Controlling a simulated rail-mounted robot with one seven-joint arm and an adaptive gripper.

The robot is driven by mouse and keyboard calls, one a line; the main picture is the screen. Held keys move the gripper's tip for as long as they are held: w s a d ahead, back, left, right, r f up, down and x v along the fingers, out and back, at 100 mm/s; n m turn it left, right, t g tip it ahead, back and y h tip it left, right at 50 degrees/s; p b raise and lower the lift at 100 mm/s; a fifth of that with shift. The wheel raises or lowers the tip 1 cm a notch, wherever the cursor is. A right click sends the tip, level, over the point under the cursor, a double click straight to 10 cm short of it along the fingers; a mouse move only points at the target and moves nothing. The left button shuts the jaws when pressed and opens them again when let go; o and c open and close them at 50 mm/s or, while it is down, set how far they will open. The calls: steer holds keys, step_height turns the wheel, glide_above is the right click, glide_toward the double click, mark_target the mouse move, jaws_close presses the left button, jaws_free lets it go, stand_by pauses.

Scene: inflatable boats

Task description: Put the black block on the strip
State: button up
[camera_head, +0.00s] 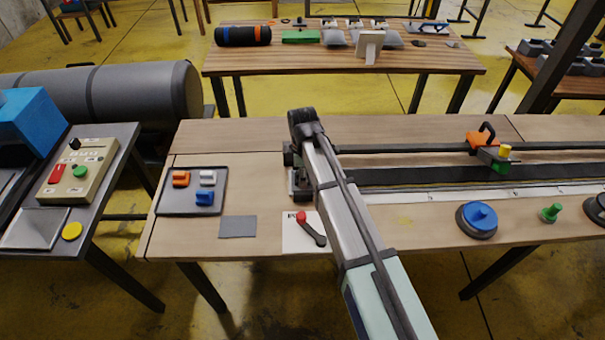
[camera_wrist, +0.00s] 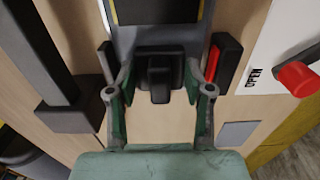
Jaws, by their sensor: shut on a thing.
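My gripper (camera_wrist: 158,85) is shut on a black block (camera_wrist: 160,78), which sits between its two fingers in the wrist view. Just ahead of the block is the end of a dark strip (camera_wrist: 158,10) with yellow edge lines. I cannot tell whether the block touches it. In the head view the dark strip (camera_head: 450,176) runs along the table to the right. My gripper (camera_head: 300,182) is low over its left end there, largely hidden by my arm, and the block cannot be made out.
A tray (camera_head: 163,205) holds orange, grey and blue blocks. A red-knobbed lever (camera_head: 310,228) is close to the gripper; its OPEN label shows in the wrist view. A black rail (camera_head: 400,147) runs behind the strip, with an orange-handled carriage (camera_head: 487,143). A blue knob (camera_head: 478,218) stands in front.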

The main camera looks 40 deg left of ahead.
steer(key=o, duration=0.9)
step_height(320, 180, up, 12)
steer(key=b, duration=0.2)
steer(key=shift+r+b, duration=0.15)
steer(key=shift+b, duration=0.25)
